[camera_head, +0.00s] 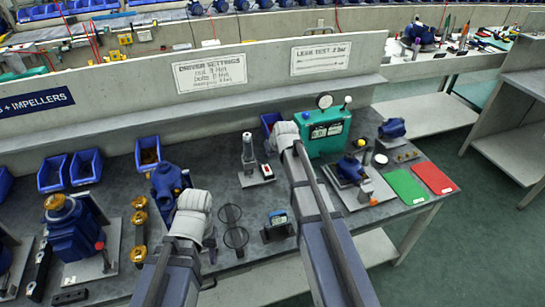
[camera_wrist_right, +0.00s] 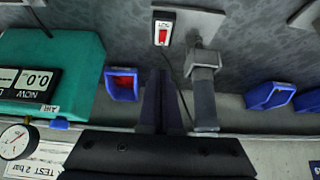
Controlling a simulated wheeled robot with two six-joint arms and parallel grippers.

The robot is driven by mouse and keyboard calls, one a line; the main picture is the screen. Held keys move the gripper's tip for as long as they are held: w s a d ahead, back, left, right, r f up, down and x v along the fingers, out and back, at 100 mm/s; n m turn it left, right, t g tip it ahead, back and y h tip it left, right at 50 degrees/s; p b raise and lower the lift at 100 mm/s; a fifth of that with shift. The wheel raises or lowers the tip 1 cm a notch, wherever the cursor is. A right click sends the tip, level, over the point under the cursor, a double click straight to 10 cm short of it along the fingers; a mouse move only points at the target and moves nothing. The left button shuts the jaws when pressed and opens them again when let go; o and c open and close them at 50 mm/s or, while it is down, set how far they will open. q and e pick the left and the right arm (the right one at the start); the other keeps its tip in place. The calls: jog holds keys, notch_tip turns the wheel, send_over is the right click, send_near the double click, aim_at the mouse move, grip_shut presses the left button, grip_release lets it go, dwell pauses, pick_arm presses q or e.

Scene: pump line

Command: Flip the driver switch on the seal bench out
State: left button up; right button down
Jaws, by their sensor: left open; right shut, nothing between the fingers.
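The driver switch is a red rocker in a small white-and-black box (camera_head: 267,171), on the grey bench beside the upright grey driver (camera_head: 248,150). In the right wrist view the switch (camera_wrist_right: 163,31) is at the top centre, with the driver (camera_wrist_right: 203,85) to its right. I cannot tell which way the rocker is tipped. My right gripper (camera_wrist_right: 162,77) is shut and empty, its fingertips apart from the switch. In the head view its wrist is right of the switch and hides the fingers. My left gripper (camera_head: 208,243) is open low over the front of the bench, its fingers mostly hidden.
A green test box (camera_head: 325,130) with a gauge stands right of my right wrist. A blue bin (camera_wrist_right: 122,85) is near the right fingers. A blue pump (camera_head: 168,180) stands behind my left wrist.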

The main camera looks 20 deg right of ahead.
jog(key=b, duration=0.6)
send_over(268, 170)
jog(key=f, duration=0.6)
jog(key=shift+s+d+f, duration=0.1)
jog(key=shift+s+f, duration=0.15)
jog(key=shift+f, duration=0.1)
jog(key=shift+s+f+b, duration=0.25)
jog(key=shift+f+b, duration=0.7)
jog(key=shift+f, duration=0.15)
jog(key=shift+s+f+b, duration=0.15)
jog(key=shift+f+b, duration=0.5)
jog(key=shift+b, duration=0.05)
jog(key=shift+s+f+b, duration=0.15)
jog(key=shift+f+b, duration=0.1)
jog(key=shift+b, duration=0.05)
jog(key=f+t+b, duration=0.1)
jog(key=b, duration=0.1)
jog(key=s+t+b, duration=0.1)
jog(key=b, duration=0.1)
jog(key=shift+f, duration=0.4)
jog(key=shift+w+r+p, duration=0.35)
jog(key=shift+r+p, duration=0.15)
jog(key=shift+r, duration=0.15)
